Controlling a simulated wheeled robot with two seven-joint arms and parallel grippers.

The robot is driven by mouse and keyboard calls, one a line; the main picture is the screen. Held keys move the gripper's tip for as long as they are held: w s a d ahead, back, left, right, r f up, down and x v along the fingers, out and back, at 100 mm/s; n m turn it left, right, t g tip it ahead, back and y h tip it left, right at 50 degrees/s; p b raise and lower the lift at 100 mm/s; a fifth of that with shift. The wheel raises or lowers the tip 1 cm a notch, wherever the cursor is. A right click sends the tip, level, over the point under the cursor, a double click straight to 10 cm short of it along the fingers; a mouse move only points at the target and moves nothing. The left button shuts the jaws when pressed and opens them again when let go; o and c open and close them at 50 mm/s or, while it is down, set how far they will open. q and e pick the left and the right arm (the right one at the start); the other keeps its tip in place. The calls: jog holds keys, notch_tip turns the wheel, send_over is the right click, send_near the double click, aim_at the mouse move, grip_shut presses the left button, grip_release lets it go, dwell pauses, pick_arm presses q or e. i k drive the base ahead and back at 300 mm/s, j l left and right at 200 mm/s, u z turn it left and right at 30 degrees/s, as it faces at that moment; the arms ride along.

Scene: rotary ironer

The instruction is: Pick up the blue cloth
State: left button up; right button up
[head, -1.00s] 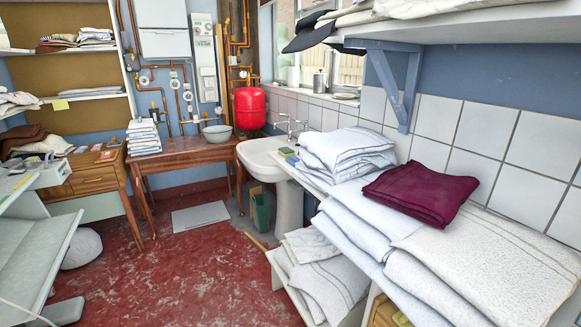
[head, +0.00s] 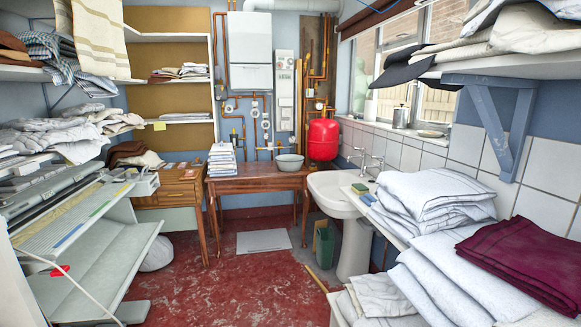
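Neither of my grippers is in view. No cloth here is plainly the blue one. A small blue item (head: 368,199) lies beside a green and yellow sponge (head: 360,188) on the ledge right of the sink; it is too small to tell if it is a cloth. A dark navy cloth (head: 402,72) hangs over the edge of the upper right shelf. A blue-grey checked cloth (head: 62,45) lies folded on the upper left shelf.
White folded linens (head: 435,195) and a maroon cloth (head: 525,258) fill the right side. The sink (head: 335,192) and wooden table (head: 257,184) stand at the back. The ironer (head: 75,225) is at left.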

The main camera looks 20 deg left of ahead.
aim_at(368, 199)
jog(key=z, duration=0.6)
jog(key=i+j+z, duration=0.2)
jog(key=j+z, duration=0.25)
jog(key=i+j+z, duration=0.15)
jog(key=j+z, duration=0.15)
jog(key=z, duration=0.15)
jog(key=j+z, duration=0.4)
jog(key=i+j, duration=0.05)
